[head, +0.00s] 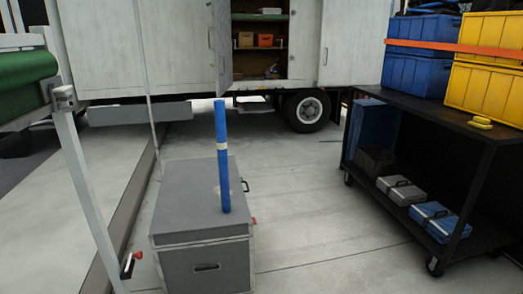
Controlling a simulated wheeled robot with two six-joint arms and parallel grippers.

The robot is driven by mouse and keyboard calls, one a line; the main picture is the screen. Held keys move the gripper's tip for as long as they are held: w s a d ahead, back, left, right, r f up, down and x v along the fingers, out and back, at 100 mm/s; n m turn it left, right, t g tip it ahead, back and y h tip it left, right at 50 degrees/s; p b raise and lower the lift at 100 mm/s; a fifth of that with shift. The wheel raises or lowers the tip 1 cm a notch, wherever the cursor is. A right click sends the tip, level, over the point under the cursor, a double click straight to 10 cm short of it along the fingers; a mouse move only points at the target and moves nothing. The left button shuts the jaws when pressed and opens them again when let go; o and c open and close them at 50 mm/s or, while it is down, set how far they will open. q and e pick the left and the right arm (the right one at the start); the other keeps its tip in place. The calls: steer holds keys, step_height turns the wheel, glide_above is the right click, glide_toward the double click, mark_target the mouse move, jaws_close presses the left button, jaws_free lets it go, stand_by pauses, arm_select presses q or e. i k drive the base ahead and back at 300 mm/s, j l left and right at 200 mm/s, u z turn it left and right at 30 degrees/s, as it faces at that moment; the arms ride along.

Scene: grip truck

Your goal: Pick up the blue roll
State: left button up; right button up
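The blue roll (223,165) stands upright on the grey case (190,200), near the case's right edge. It is a tall thin blue cylinder with a pale band around its middle and another pale patch lower down. Nothing touches it except the case under it. Neither of my grippers shows in the head view.
A black wheeled cart (455,120) at the right holds blue and yellow crates on top and small cases below. A white truck (140,50) with an open door stands behind. A green roll on a metal stand (85,180) is at the left. Floor between case and cart is clear.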

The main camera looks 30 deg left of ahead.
mark_target(220, 112)
steer(key=i+l, duration=0.1)
steer(key=i, duration=2.15)
steer(key=j+u, duration=0.05)
steer(key=j, duration=0.05)
